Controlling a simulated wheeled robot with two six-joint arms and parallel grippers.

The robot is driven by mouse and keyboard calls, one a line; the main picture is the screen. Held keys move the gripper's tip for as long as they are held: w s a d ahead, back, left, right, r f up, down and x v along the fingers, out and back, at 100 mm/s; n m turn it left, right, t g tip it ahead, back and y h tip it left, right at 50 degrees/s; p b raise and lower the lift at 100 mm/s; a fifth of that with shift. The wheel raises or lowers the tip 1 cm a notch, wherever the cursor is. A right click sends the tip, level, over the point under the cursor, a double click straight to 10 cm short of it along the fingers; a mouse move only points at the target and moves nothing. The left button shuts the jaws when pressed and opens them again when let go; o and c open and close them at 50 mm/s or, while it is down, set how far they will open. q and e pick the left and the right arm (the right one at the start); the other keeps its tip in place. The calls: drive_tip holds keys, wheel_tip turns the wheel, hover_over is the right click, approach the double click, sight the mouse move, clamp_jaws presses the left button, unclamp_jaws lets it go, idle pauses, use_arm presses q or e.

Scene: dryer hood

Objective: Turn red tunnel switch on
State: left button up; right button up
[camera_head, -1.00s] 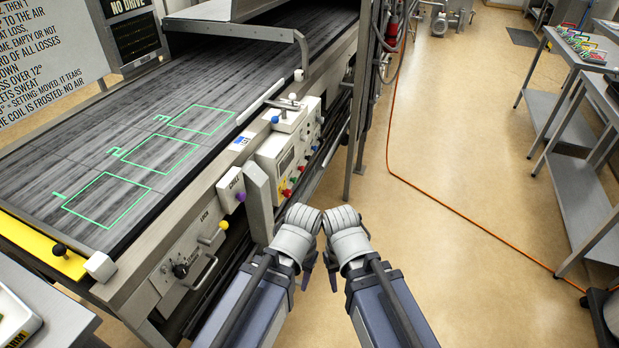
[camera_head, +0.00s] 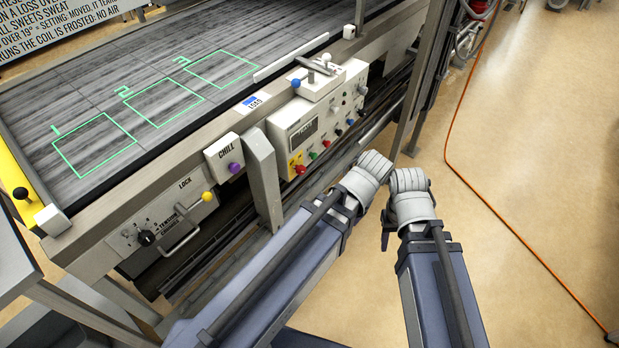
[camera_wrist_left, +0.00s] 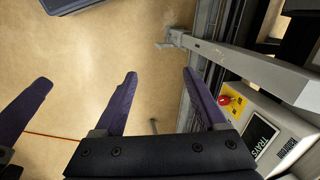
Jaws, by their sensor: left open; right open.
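The control panel (camera_head: 318,128) on the side of the machine carries several small coloured knobs. A small red knob (camera_head: 326,144) sits in its lower row, and a red button (camera_head: 300,169) sits on a yellow plate at its near end. That button also shows in the left wrist view (camera_wrist_left: 225,100). I cannot read which is labelled tunnel. My left gripper (camera_wrist_left: 160,74) is open and empty, over the floor beside the panel; in the head view my arm hides it. My right gripper (camera_head: 387,233) is right of it, its fingers mostly hidden, clear of the panel.
A grey upright bar (camera_head: 264,180) stands in front of the machine, left of the panel. A CHILL box (camera_head: 224,155) with a purple knob is beside it. The belt (camera_head: 150,85) has green numbered squares. An orange cable (camera_head: 490,196) crosses otherwise open floor on the right.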

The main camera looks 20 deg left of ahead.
use_arm(q)
drive_tip(key=w+a+f+n+t+y+b, duration=0.2)
drive_tip(key=w+b, duration=0.5)
drive_tip(key=b, duration=0.4)
drive_tip(key=w+a+f+n+t+y+b, duration=0.2)
drive_tip(key=w+a+f+n+y+b, duration=0.3)
drive_tip(key=b, duration=0.7)
drive_tip(key=w+a+f+n+t+y+b, duration=0.1)
drive_tip(key=w+a+f+n+y+b, duration=0.3)
drive_tip(key=b, duration=0.7)
drive_tip(key=w+f+n+y, duration=0.2)
drive_tip(key=w+f+y, duration=0.1)
drive_tip(key=w+f, duration=0.1)
drive_tip(key=shift+w+f+t, duration=0.35)
drive_tip(key=shift+w+t, duration=0.05)
use_arm(e)
wheel_tip(320, 180, down, 37)
drive_tip(key=shift+a, duration=0.1)
